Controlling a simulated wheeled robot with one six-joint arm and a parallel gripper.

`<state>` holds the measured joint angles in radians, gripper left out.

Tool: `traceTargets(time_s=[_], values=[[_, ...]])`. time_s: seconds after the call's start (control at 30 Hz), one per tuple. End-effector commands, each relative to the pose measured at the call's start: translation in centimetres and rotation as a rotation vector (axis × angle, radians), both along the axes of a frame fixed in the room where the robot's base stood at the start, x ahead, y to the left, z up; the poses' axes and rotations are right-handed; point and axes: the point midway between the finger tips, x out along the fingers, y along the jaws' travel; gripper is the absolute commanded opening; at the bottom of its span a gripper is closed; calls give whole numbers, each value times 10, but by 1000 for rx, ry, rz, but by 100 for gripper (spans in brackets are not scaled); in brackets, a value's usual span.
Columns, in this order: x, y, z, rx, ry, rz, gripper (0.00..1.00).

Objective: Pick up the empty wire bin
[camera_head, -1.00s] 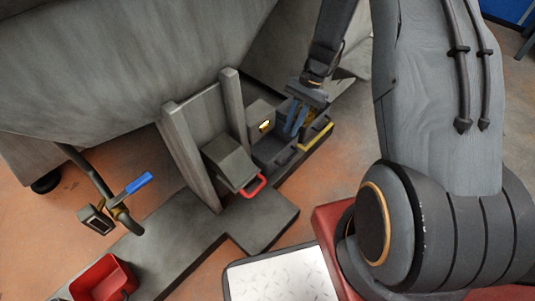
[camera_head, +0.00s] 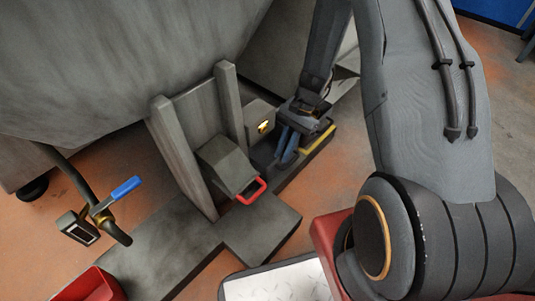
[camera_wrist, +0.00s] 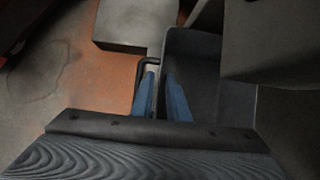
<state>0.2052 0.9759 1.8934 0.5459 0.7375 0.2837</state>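A dark grey open bin, which I take for the wire bin, stands on the floor plate beside the machine. In the head view its bin wall (camera_head: 262,154) shows partly behind my gripper (camera_head: 287,147). In the wrist view the bin (camera_wrist: 205,70) looks empty where I can see inside, with a thin black handle (camera_wrist: 142,68) at its left side. My gripper (camera_wrist: 160,76) has its two blue fingers a little apart, at the bin's near left rim. The rim seems to lie between them. Contact cannot be told.
A yellow bar (camera_head: 317,141) lies just right of the bin. A grey box (camera_head: 228,165) with a red handle (camera_head: 252,190) and upright posts (camera_head: 229,105) stand close on the left. A red bin (camera_head: 92,286) is at lower left. A blue-handled valve (camera_head: 125,188) sticks out at left.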

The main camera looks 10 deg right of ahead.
Motion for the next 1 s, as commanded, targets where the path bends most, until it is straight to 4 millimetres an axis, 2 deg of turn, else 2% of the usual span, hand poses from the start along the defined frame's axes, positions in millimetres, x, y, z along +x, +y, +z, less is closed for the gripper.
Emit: traceTargets(time_s=[0.33,0.6,0.7,1.0], values=[[-10,14,-38,0,2,1,14],[-11,15,-38,0,0,1,14],[-11,15,-38,0,0,1,0],[-11,15,-39,-1,1,1,0]])
